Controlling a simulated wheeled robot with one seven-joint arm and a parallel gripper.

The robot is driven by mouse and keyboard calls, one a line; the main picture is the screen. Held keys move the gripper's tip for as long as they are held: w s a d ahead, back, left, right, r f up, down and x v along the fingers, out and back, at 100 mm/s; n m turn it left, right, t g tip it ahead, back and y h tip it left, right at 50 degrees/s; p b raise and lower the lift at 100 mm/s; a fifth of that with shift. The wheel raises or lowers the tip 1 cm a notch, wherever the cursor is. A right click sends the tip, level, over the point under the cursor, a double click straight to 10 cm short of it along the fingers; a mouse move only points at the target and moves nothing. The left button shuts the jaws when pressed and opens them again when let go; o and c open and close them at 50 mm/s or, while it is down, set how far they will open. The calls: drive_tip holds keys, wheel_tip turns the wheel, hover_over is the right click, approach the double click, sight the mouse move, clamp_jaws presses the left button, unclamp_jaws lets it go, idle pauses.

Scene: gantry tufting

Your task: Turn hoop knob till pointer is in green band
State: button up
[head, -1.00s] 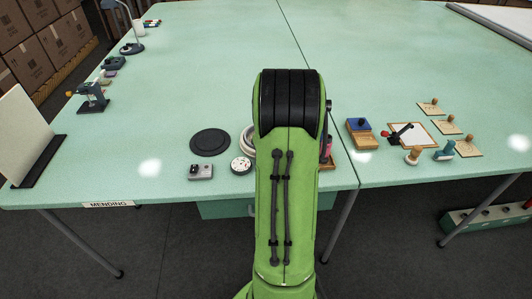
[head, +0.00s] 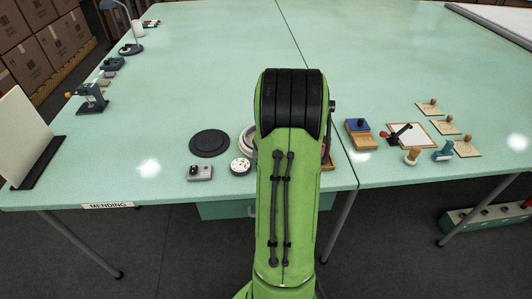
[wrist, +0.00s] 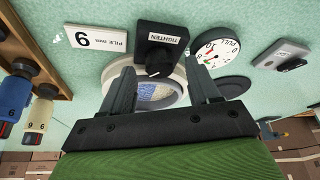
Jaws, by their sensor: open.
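In the wrist view, the black block marked TIGHTEN (wrist: 172,38) carries the dark round hoop knob (wrist: 159,62). My gripper (wrist: 160,70) is open, with one finger on each side of the knob. I cannot tell whether the fingers touch it. The pale hoop (wrist: 176,99) with blue and cream cloth lies behind the fingers and partly hidden. The white PULL gauge (wrist: 215,52) is to the right; its pointer is too small to read surely against the green band. In the head view the gauge (head: 240,166) shows left of my arm, which hides the knob.
A white PILE mm card (wrist: 100,42) marked 9 lies left of the knob. A grey box with a dark knob (head: 200,173) and a black disc (head: 209,142) are left of the gauge. Stamps and wooden tiles (head: 445,127) stand right. The table's middle is clear.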

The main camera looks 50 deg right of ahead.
drive_tip(key=p+v, duration=0.3)
drive_tip(key=v, duration=1.1)
drive_tip(key=shift+s+r+p, duration=0.15)
drive_tip(key=shift+r+p, duration=0.05)
drive_tip(key=shift+p, duration=0.15)
drive_tip(key=shift+a, duration=0.1)
